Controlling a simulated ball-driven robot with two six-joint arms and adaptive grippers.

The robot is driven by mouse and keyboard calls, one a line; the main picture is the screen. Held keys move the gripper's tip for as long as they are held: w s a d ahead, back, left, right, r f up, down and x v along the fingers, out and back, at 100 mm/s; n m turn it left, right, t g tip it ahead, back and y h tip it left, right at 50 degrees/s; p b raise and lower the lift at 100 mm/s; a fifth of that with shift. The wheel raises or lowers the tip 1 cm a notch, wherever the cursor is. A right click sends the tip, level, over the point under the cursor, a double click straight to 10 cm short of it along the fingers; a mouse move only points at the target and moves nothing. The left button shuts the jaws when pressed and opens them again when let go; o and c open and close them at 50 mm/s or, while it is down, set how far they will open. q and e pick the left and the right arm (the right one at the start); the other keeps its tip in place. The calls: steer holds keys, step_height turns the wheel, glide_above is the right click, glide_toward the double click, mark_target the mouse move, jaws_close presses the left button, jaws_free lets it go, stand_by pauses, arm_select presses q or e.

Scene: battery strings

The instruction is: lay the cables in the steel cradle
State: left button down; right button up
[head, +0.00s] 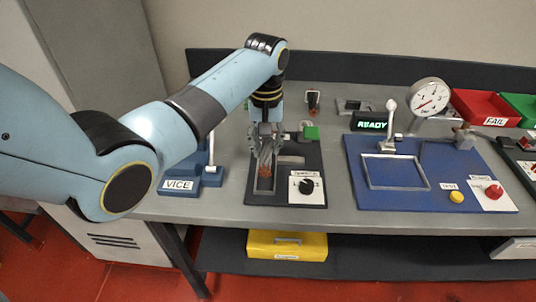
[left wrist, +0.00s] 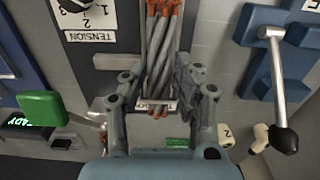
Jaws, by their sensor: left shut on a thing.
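A bundle of grey cables (head: 264,158) with orange-red ends is between the fingers of my left gripper (head: 265,132), which is shut on it. In the left wrist view the twisted cables (left wrist: 161,50) run from the top edge down between the fingers of the same gripper (left wrist: 158,88). The steel cradle (head: 257,186) is a narrow metal frame on the black tension plate (head: 283,197). The cables' lower ends are over or inside the cradle; I cannot tell whether they touch its floor. My right gripper is not in view.
The tension knob (head: 307,186) is right of the cradle, and a blue vice (head: 211,177) is left. A green block (head: 311,132) stands behind. A blue test board (head: 400,195) with a lever and gauge (head: 429,97) fills the right side. Red (head: 482,107) and green bins are at far right.

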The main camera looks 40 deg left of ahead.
mark_target(267, 157)
arm_select(q)
step_height(267, 157, down, 4)
steer(key=c, duration=1.5)
jaws_free()
steer(key=shift+f, duration=0.15)
steer(key=o, duration=0.5)
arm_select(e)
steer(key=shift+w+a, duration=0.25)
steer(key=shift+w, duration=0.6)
